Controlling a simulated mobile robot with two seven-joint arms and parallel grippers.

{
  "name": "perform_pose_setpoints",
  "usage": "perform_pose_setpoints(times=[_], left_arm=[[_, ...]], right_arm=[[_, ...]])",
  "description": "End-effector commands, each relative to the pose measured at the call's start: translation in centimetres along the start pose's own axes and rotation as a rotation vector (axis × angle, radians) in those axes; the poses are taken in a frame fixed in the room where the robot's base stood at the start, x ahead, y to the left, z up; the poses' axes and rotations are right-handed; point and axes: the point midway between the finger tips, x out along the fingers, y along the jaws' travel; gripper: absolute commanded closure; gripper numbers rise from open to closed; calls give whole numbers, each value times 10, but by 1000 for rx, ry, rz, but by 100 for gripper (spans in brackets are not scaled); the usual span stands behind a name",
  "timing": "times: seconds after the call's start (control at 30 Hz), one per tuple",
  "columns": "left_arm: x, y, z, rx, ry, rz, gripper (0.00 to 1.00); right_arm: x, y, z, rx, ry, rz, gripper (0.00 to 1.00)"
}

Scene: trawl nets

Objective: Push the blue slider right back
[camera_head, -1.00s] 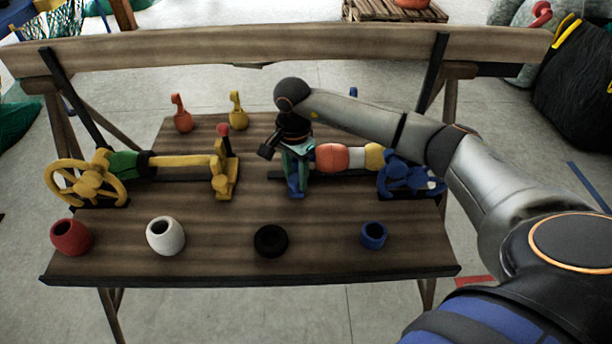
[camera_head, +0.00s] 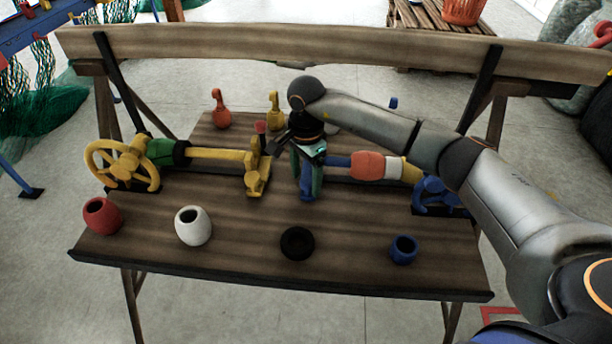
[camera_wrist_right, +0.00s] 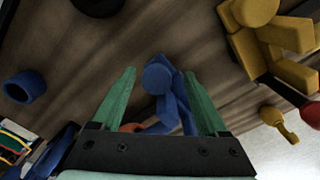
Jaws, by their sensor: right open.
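The blue slider (camera_head: 306,187) stands upright on the bench's right-hand rail, close to the right of the yellow slider (camera_head: 257,175). A blue rod (camera_head: 338,161) shows between it and an orange float (camera_head: 367,166). My right gripper (camera_head: 308,178) reaches down over the blue slider, with its green fingers on either side. In the right wrist view the blue slider (camera_wrist_right: 165,88) sits between the open fingers of the right gripper (camera_wrist_right: 160,77). I cannot tell whether either finger touches it. My left gripper is not in view.
A blue handwheel (camera_head: 437,194) ends the right rod, partly behind my arm. A yellow handwheel (camera_head: 122,165) is at the left. A red pot (camera_head: 102,216), white pot (camera_head: 193,226), black ring (camera_head: 297,243) and blue pot (camera_head: 403,250) line the front. Red and yellow hooks stand behind.

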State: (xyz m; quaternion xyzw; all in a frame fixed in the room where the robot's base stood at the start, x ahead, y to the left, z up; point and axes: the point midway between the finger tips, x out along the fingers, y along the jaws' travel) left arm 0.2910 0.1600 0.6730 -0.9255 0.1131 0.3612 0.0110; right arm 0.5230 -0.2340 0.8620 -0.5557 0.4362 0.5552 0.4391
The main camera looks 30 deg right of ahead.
Motion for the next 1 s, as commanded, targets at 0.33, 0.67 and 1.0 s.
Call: perform_pose_setpoints(times=[0.33,0.67,1.0], left_arm=[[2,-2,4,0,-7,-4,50],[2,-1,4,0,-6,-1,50],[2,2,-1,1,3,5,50]], right_arm=[[-25,0,-1,0,2,-2,23],[-96,-1,0,0,2,-3,23],[-125,0,0,-1,0,1,23]])
